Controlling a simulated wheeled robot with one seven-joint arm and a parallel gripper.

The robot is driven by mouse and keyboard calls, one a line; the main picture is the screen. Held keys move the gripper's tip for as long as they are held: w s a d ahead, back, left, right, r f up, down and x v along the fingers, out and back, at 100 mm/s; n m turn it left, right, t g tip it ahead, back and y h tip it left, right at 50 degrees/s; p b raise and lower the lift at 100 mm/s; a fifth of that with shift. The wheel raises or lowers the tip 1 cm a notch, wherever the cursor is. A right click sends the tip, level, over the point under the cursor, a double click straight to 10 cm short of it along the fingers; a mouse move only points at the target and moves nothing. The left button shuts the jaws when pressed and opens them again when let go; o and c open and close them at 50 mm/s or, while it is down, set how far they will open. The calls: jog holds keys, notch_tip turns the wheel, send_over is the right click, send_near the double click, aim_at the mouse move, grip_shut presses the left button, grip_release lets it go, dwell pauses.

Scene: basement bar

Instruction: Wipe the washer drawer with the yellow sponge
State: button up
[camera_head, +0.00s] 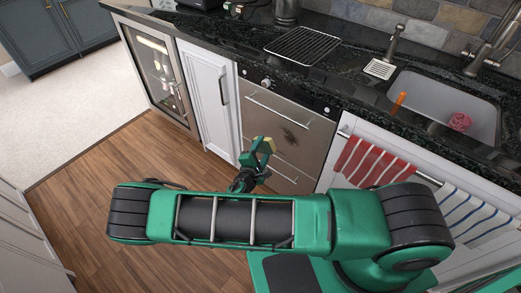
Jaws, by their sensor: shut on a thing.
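The washer drawer (280,118) is a stainless steel front under the black counter, with bar handles. A dark brown smudge (297,138) marks its upper panel on the right side. My gripper (258,158) is in front of the drawer unit, left of and lower than the smudge in the picture. It is shut on the yellow sponge (266,146), of which only a small part shows between green finger parts. I cannot tell from this view how far the sponge is from the drawer front; it does not overlap the smudge.
A white cabinet door (207,95) and a glass-front cooler (160,75) stand left of the drawer. A red striped towel (370,160) and a blue striped towel (470,215) hang at right, below the sink (440,95). Wooden floor (120,160) is clear at left.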

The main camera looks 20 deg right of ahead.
aim_at(277, 131)
jog(key=shift+w+d, duration=0.9)
jog(key=shift+d, duration=0.3)
jog(key=shift+w+d, duration=0.85)
jog(key=shift+d, duration=0.35)
jog(key=shift+w+d, duration=0.6)
jog(key=shift+d, duration=0.2)
jog(key=shift+s+d, duration=0.55)
jog(key=shift+s, duration=0.25)
jog(key=shift+s+d, duration=0.5)
jog(key=shift+s, duration=0.3)
jog(key=shift+s+d, duration=1.35)
jog(key=shift+s, duration=0.15)
jog(key=shift+s+d, duration=0.5)
jog(key=shift+s, duration=0.25)
jog(key=shift+s+d, duration=0.5)
jog(key=shift+s, duration=0.25)
jog(key=shift+w+a+r, duration=0.1)
jog(key=shift+w+a, duration=1)
jog(key=shift+w, duration=0.5)
jog(key=shift+w+a+r, duration=0.1)
jog(key=shift+w+a, duration=1.05)
jog(key=shift+w, duration=0.4)
jog(key=shift+w+a, duration=1.1)
jog(key=shift+w, duration=0.5)
